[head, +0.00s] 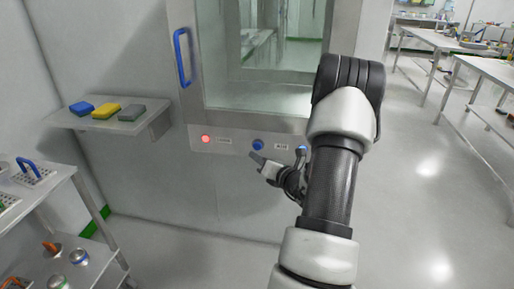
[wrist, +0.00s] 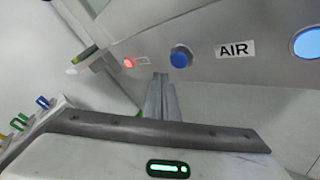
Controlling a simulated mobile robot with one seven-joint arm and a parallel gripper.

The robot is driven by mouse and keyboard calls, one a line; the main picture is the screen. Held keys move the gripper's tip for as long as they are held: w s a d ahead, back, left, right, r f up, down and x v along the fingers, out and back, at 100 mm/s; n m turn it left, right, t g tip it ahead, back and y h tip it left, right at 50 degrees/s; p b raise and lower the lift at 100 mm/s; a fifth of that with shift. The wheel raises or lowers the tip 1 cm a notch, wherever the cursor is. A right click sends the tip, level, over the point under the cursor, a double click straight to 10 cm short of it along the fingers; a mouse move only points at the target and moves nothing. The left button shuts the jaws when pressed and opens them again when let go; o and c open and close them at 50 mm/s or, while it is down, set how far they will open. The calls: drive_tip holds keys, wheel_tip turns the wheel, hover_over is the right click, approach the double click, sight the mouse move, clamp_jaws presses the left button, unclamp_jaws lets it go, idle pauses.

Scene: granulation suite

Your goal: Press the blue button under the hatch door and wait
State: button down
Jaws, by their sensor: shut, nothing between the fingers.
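The hatch door (head: 200,60) has a steel frame, a glass pane and a blue handle (head: 182,57) at its left; it looks closed. The panel below it carries a round blue button (head: 258,144), which also shows in the wrist view (wrist: 181,57). An AIR label (wrist: 235,48) is right of the button. A red light (head: 206,139) glows at the left, and a lit blue disc (wrist: 308,42) is at the far right. My gripper (head: 253,156) is shut and empty. Its tips (wrist: 161,76) appear just below and left of the blue button; contact cannot be told.
A wall shelf (head: 130,126) at the left holds a blue, a yellow and a grey block. A steel cart (head: 62,176) with racks and several vessels stands at the lower left. Steel tables (head: 445,44) stand at the right. The floor (head: 420,200) right of my arm is clear.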

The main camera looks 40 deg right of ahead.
drive_tip(key=shift+s+a, duration=1.1)
drive_tip(key=shift+a, duration=0.2)
